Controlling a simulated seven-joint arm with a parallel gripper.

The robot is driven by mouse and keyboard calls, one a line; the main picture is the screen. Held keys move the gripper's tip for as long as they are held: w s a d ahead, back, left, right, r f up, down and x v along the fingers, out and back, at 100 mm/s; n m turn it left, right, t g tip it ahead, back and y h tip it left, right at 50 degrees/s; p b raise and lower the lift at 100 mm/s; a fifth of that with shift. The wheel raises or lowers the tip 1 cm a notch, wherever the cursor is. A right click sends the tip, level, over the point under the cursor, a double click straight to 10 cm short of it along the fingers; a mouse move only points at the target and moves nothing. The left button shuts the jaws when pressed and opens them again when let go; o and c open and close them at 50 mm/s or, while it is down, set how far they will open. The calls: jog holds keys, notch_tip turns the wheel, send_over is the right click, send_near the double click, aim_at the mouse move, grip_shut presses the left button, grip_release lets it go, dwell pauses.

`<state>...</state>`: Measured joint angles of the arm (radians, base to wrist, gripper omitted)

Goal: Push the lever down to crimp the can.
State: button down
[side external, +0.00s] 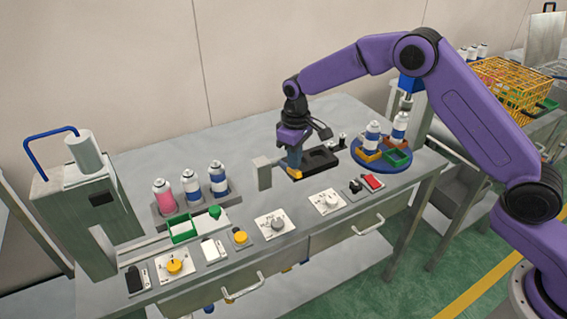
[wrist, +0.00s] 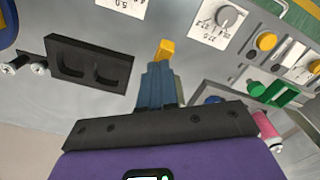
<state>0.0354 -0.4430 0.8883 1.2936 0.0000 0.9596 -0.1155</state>
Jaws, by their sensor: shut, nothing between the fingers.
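A grey machine (side external: 92,215) stands at the left end of the bench, with a bent blue lever (side external: 45,139) raised at its top beside a pale cylinder. Three cans, one pink (side external: 163,196) and two blue and white (side external: 218,178), stand upright in a grey rack. Two more blue and white cans (side external: 372,138) stand on the blue turntable (side external: 365,161). My gripper (side external: 295,165) is shut and points down over mid-bench, far right of the blue lever. In the wrist view its blue fingers (wrist: 158,85) are together, with a yellow piece at their tip.
A black two-hollow holder (side external: 318,159) lies right of my gripper; a grey upright block (side external: 262,172) stands at left. Dials, buttons and a green tray (side external: 182,229) line the front. Open bench lies behind the cans.

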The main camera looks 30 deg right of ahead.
aim_at(294, 173)
jog(key=shift+f, duration=2.75)
dwell(0.9)
jog(key=shift+r, duration=0.15)
dwell(0.4)
notch_tip(294, 173, up, 15)
dwell(1.7)
dwell(0.4)
